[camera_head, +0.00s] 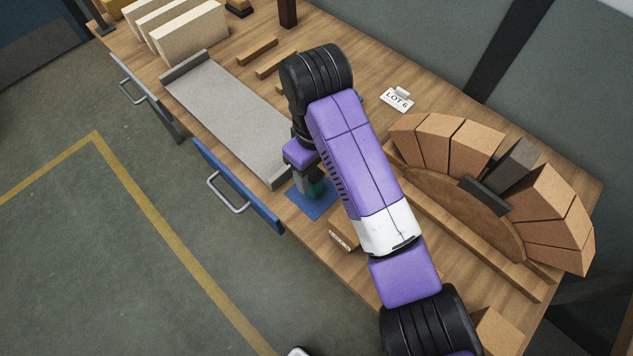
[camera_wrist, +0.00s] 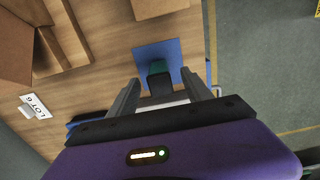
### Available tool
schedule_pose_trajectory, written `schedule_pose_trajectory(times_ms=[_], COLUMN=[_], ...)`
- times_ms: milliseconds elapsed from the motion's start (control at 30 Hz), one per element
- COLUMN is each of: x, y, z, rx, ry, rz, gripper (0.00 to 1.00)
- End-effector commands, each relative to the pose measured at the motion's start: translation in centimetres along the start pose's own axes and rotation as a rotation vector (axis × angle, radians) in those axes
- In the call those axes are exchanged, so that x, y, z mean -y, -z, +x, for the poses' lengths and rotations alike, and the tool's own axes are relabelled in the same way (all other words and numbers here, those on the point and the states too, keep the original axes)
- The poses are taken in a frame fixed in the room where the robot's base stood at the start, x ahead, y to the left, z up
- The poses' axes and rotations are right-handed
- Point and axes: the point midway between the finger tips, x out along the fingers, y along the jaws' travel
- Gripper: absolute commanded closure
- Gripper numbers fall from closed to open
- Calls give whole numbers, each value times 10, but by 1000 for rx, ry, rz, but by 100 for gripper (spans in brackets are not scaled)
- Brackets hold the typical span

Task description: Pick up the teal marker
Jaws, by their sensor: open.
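The teal marker (camera_wrist: 158,68) is a short dark teal shape at the blue mat (camera_wrist: 172,48) in the wrist view. My gripper (camera_wrist: 158,77) is open, with one finger to each side of the marker in the picture. I cannot tell whether either finger touches it. In the head view, the marker (camera_head: 318,187) is a small teal patch beside my gripper (camera_head: 309,187), over the blue mat (camera_head: 301,204). My arm hides part of the marker and mat there.
A labelled brown block (camera_head: 342,233) sits near the mat. A grey tray (camera_head: 225,105) lies to the left, and an arch of bricks (camera_head: 430,141) stands to the right. An open blue-fronted drawer (camera_head: 236,183) juts from the bench's front edge.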

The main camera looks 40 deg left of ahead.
Motion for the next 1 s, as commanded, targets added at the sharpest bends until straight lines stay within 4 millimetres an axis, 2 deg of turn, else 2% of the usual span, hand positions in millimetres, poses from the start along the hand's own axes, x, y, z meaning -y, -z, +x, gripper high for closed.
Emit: schedule_pose_trajectory(times_ms=[33,267,500,833,867,1000], x=[1,0,-1,-1,-1,-1], y=[0,3,7,7,7,7], z=[8,28,61,68,68,68], rx=[3,3,3,0,0,1], ry=[2,2,2,0,0,0], rz=[0,1,0,0,0,0], gripper=[42,42,42,42,46,73])
